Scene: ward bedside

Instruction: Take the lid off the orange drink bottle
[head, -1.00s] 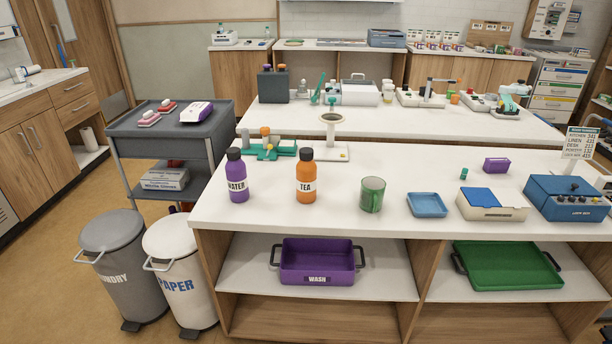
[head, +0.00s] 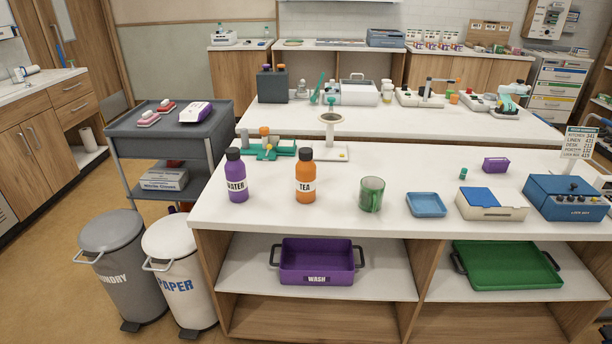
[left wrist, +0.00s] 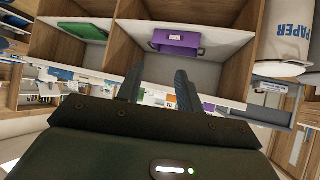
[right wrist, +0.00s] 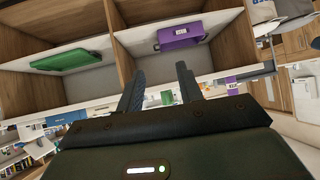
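The orange bottle (head: 305,182), labelled TEA, stands upright on the white counter with its dark lid (head: 306,154) on. A purple bottle labelled WATER (head: 236,183) stands to its left, also with a dark lid. Neither gripper shows in the head view. My left gripper (left wrist: 158,82) shows in its wrist view with its two fingers apart and nothing between them. My right gripper (right wrist: 160,80) shows in its wrist view with fingers apart and empty. Both are away from the orange bottle.
A green mug (head: 371,195) and a blue tray (head: 427,205) stand right of the bottle. A teal stand (head: 268,150) and a white-based stand (head: 331,150) are behind it. A purple WASH bin (head: 317,262) and a green tray (head: 507,266) sit on the shelves below. Counter between items is clear.

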